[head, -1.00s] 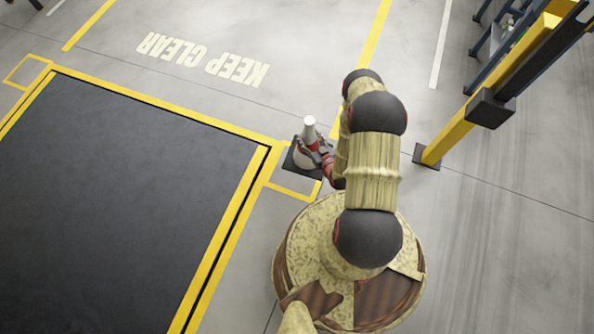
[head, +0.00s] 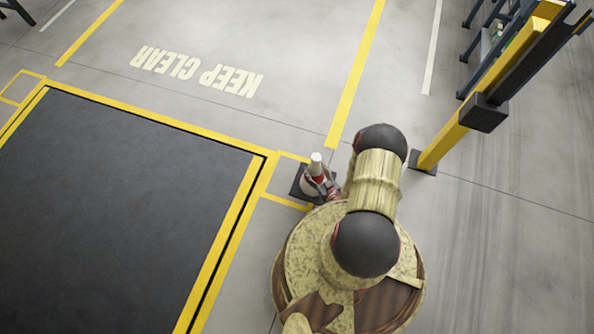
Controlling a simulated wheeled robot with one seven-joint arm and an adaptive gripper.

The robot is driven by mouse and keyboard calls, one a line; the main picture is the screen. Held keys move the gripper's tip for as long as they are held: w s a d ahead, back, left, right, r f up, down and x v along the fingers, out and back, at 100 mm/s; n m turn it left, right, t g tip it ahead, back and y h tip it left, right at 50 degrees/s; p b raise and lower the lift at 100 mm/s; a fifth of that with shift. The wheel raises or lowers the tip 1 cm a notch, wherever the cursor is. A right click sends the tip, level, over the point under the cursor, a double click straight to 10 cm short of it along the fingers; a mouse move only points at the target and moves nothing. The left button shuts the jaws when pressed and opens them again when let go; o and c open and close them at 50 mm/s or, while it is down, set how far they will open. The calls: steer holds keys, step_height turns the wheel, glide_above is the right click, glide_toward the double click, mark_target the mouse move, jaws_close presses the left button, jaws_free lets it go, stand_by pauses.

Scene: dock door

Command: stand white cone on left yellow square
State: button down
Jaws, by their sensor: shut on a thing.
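The white cone (head: 316,164) stands upright with a dark square base (head: 298,190). My gripper (head: 321,182) is shut on the cone's body from the right. The cone and its base overlap the right yellow square (head: 286,202), hiding much of its inside and right side. I cannot tell whether the base touches the floor. The left yellow square (head: 24,73) is at the far left edge, beside the far corner of the dark dock plate. It looks empty and lies far from my gripper.
A large dark plate (head: 120,200) with yellow borders fills the lower left. A yellow post (head: 455,130) with a dark foot stands at the right, near my arm. Open grey floor with KEEP CLEAR lettering (head: 197,71) lies beyond the plate.

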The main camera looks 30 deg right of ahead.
steer(key=w+f, duration=0.1)
steer(key=w, duration=0.1)
steer(key=w+a+f+b, duration=0.1)
steer(key=w, duration=0.1)
steer(key=w+a+f+b, duration=0.1)
steer(key=w, duration=0.1)
step_height(320, 180, down, 4)
steer(key=w+b, duration=0.2)
steer(key=w, duration=0.1)
steer(key=b, duration=0.3)
glide_above(298, 173)
step_height(298, 173, down, 5)
steer(key=shift+w+r, duration=0.15)
steer(key=shift+r, duration=0.05)
steer(key=c, duration=0.7)
jaws_free()
steer(key=shift+o, duration=0.3)
